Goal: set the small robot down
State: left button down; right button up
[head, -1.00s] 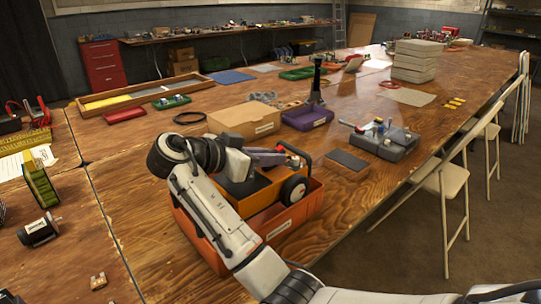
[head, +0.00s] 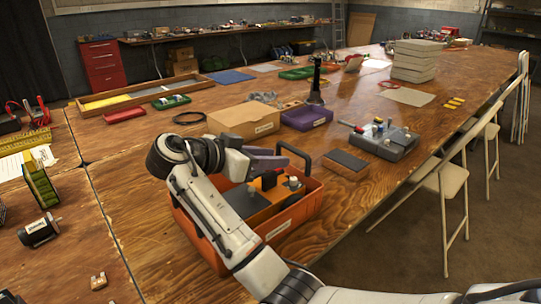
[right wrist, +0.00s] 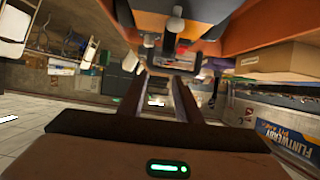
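The small robot (head: 277,193), an orange body with dark parts and a pale knob, sits low in the orange bin (head: 293,219). Its lower part is hidden by the bin wall, and I cannot tell whether it rests on the bin floor. My right gripper (head: 278,160) is just above it, near a black arched handle (head: 297,153). In the right wrist view the two fingers (right wrist: 168,92) stand apart with nothing clearly between them. An orange surface with pale posts shows above them. My left gripper is not in view.
A cardboard box (head: 243,120) and a purple bin (head: 306,117) stand behind the orange bin. A dark flat block (head: 346,161) and a grey device (head: 384,142) lie to its right. The table front edge is close, with folding chairs (head: 446,183) beyond.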

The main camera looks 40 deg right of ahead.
jog(key=v, duration=0.7)
jog(key=shift+a+r, duration=0.25)
jog(key=shift+r, duration=0.1)
